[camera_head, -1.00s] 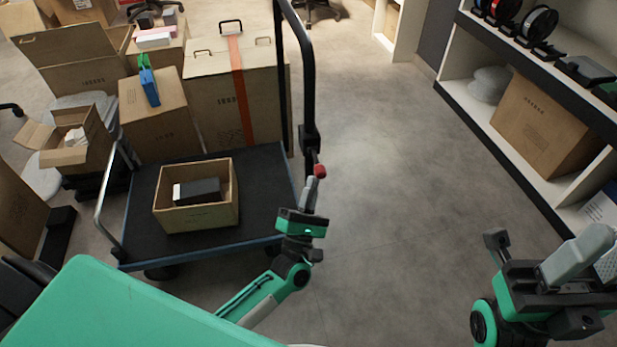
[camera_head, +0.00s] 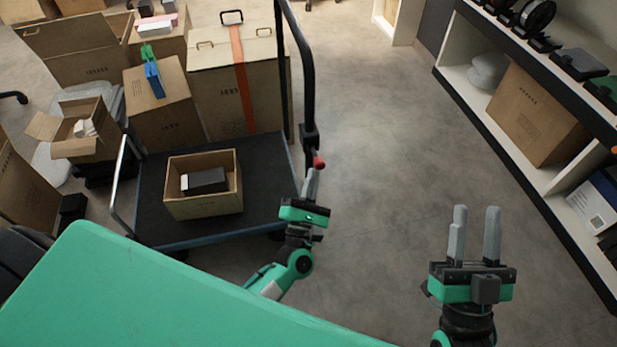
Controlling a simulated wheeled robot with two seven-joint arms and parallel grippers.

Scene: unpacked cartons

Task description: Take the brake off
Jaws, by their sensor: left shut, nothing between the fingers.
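The cart (camera_head: 258,210) has a dark flat bed and a tall black handle (camera_head: 307,75) on its right side. A red knob (camera_head: 319,163), apparently of the brake, sits low by the handle's post. My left gripper (camera_head: 311,182) is shut and empty, with its fingertips right below the knob. I cannot tell whether they touch it. The rest of the brake lever is hidden or too small to make out. My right gripper (camera_head: 474,232) is open and empty, fingers pointing away over bare floor to the right of the cart.
An open carton (camera_head: 205,207) with a dark box in it stands on the cart bed. Larger cartons, one with an orange strap (camera_head: 241,78), stand behind it. A shelf (camera_head: 540,190) with cartons runs along the right. The floor between cart and shelf is clear.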

